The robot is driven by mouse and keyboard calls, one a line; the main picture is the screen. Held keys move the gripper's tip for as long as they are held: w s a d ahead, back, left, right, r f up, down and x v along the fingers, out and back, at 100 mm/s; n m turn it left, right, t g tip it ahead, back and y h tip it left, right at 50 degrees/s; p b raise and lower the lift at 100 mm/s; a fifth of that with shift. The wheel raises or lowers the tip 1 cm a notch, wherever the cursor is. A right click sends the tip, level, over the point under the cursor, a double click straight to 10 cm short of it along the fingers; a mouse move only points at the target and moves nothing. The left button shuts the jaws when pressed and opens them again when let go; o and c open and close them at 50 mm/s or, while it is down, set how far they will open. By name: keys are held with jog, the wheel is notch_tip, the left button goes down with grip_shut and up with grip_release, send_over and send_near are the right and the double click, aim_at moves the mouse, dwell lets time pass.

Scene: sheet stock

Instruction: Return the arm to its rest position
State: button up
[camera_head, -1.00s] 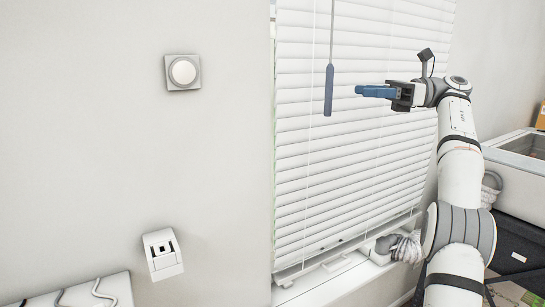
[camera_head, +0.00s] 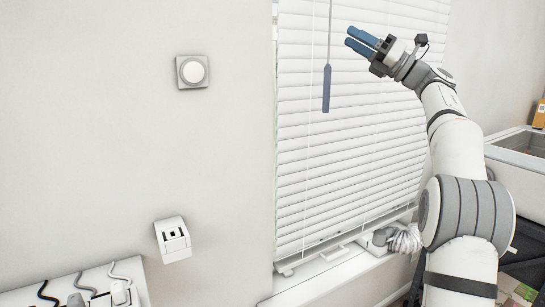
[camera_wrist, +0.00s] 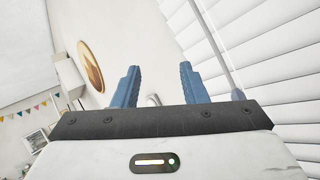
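My gripper (camera_head: 362,42) is raised at the upper right in the head view, in front of the white blinds (camera_head: 345,140). Its two blue fingers point up and to the left. In the wrist view the fingers (camera_wrist: 158,88) stand apart with nothing between them, so it is open and empty. The blinds' blue wand handle (camera_head: 326,88) hangs on its cord just left of the gripper, apart from it. The wand also shows at the right of the wrist view (camera_wrist: 237,94).
A round dial (camera_head: 193,71) and a white box (camera_head: 173,239) are on the wall at left. Cables lie on a white surface (camera_head: 130,275) at lower left. A grey-and-white fluffy item (camera_head: 404,239) rests on the window sill (camera_head: 325,273). A white bin (camera_head: 520,165) stands at right.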

jog(key=s+d+f+n+t+h+p, duration=0.1)
jog(key=s+f+n+t+h, duration=0.15)
jog(key=f+n+h, duration=0.7)
jog(key=s+d+f+n+t+h, duration=0.1)
jog(key=f+n+t+h, duration=0.15)
jog(key=n+h, duration=0.75)
jog(key=s+d+f+n+t+h+p, duration=0.1)
jog(key=f+n+t+h, duration=0.3)
jog(key=n, duration=1.2)
jog(key=s+a+f+m+g, duration=0.2)
jog(key=s+f+g, duration=0.3)
jog(key=s+f, duration=0.5)
jog(key=s+a+f+m+g+y, duration=0.1)
jog(key=s+a+f+m+g, duration=0.2)
jog(key=s+f, duration=0.7)
jog(key=s+a+f+m+g, duration=0.2)
jog(key=s+a+f+g, duration=0.1)
jog(key=s+f+g, duration=0.4)
jog(key=s+f, duration=0.3)
jog(key=s, duration=0.3)
jog(key=shift+s+f+m+y+p, duration=0.2)
jog(key=shift+f+m+y+p, duration=0.15)
